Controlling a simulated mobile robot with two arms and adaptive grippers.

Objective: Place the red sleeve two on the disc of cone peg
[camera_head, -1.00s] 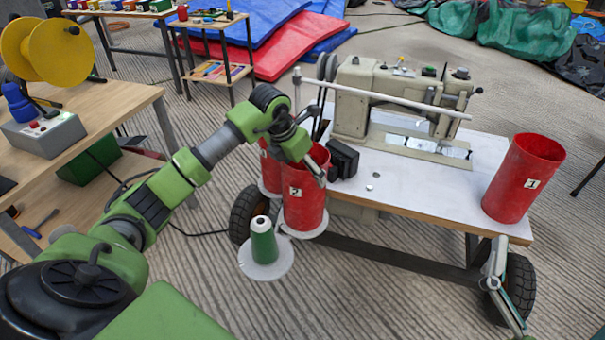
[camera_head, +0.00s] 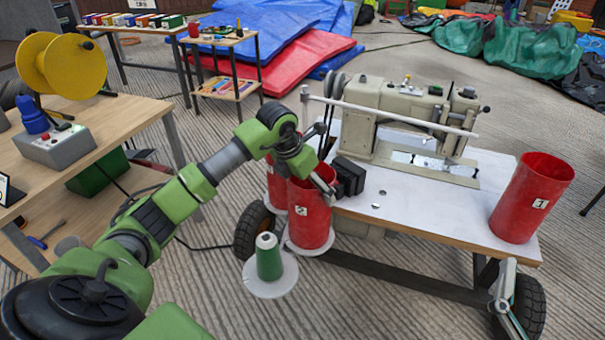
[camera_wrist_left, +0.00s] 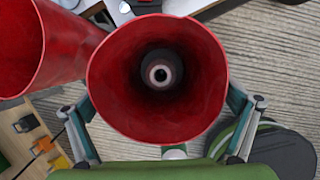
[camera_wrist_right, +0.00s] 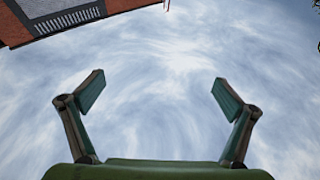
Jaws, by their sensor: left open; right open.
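Red sleeve two (camera_head: 311,222) is an upright red tube with a "2" label. It appears to stand on a white disc (camera_head: 327,246) at the sewing table's left end. The left wrist view looks down into this sleeve (camera_wrist_left: 118,97), and a cone or peg tip (camera_wrist_left: 160,73) shows inside. My left gripper (camera_head: 326,180) is at the sleeve's upper part. Its fingers are open on both sides of the sleeve; contact cannot be told. My right gripper (camera_wrist_right: 158,92) is open and empty, pointing at the sky. A green cone (camera_head: 268,262) stands bare on another white disc (camera_head: 270,289).
Another red sleeve (camera_head: 277,188) stands close behind sleeve two, partly hidden. Red sleeve one (camera_head: 532,198) stands at the right of the sewing table (camera_head: 440,210). A sewing machine (camera_head: 400,125) fills the table's back. A wooden bench (camera_head: 90,150) stands at the left.

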